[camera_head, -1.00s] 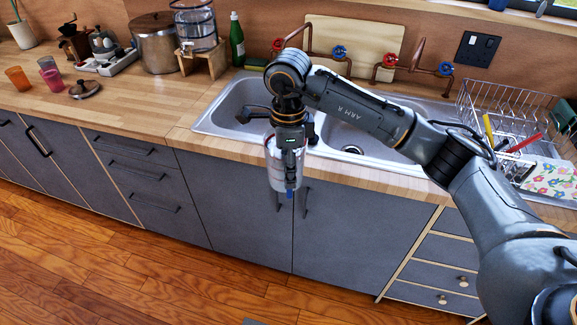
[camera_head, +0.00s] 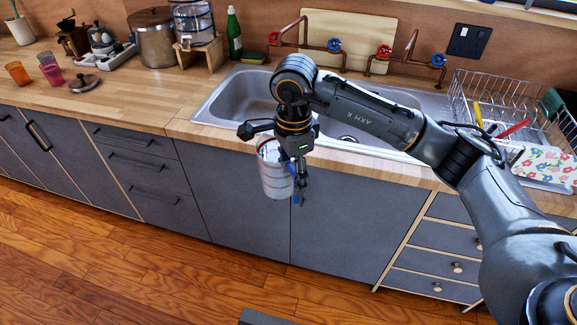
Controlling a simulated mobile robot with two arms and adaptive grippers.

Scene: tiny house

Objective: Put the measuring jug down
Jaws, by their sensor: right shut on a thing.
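The measuring jug (camera_head: 274,172) is a clear, whitish cup with red markings. It hangs in front of the counter's front edge, before the grey cupboard doors, close to upright with a slight tilt. My right gripper (camera_head: 299,185) points down at the jug's right side and is shut on it. The gripper hides part of the jug's right side, and the exact grip point is hard to see. My left gripper is not in view.
The wooden counter (camera_head: 140,105) has bare room left of the sink (camera_head: 235,100). A lid (camera_head: 84,85), an orange cup (camera_head: 17,74) and a pink cup (camera_head: 50,70) stand further left. A dish rack (camera_head: 500,100) is at the right.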

